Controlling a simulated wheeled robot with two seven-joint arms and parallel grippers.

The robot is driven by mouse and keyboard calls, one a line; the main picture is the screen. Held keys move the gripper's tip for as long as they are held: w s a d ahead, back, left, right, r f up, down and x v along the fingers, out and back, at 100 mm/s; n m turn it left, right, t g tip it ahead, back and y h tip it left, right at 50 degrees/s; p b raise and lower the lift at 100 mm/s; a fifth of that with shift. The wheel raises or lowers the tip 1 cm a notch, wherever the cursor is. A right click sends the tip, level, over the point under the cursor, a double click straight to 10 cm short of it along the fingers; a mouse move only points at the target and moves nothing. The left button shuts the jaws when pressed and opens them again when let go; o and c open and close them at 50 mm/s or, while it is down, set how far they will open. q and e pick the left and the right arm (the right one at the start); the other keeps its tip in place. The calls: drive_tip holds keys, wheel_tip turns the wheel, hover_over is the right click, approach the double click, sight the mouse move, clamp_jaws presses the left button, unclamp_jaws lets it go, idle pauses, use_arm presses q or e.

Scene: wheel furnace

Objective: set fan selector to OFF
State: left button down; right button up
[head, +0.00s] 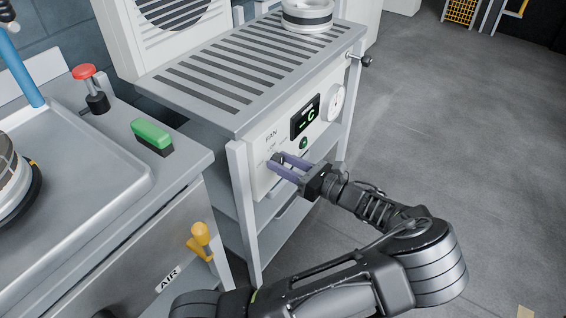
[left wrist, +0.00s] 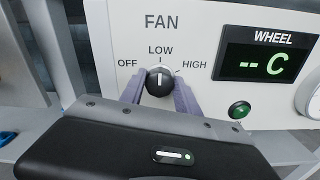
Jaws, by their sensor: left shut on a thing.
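The fan selector is a round black knob (left wrist: 160,80) with a white pointer line, on a white panel (left wrist: 118,52) under the word FAN. OFF is printed at its left, LOW above and HIGH at its right. The pointer line stands about upright, toward LOW. My left gripper (head: 276,163) reaches the front of the metal cabinet in the head view. In the left wrist view its two purple fingers are shut on the knob, one on each side. In the head view the fingers mostly hide the knob. My right gripper is not in view.
A WHEEL display (left wrist: 265,63) reading "-- C" and a green button (left wrist: 239,110) sit right of the knob. The slotted cabinet top (head: 235,75) is above.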

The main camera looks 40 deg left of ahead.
use_arm(q)
drive_tip(key=shift+n, duration=0.3)
drive_tip(key=shift+r+n+p, duration=0.1)
drive_tip(key=shift+n+p, duration=0.65)
drive_tip(key=shift+n, duration=0.45)
drive_tip(key=n, duration=0.2)
drive_tip(key=shift+n, duration=0.3)
drive_tip(key=n, duration=0.3)
drive_tip(key=shift+s+n+p, duration=0.1)
drive_tip(key=shift+n+p, duration=0.25)
drive_tip(key=shift+n, duration=0.05)
drive_tip(key=shift+f+n, duration=0.2)
drive_tip(key=shift+n, duration=1.6)
drive_tip(key=c, duration=0.9)
unclamp_jaws()
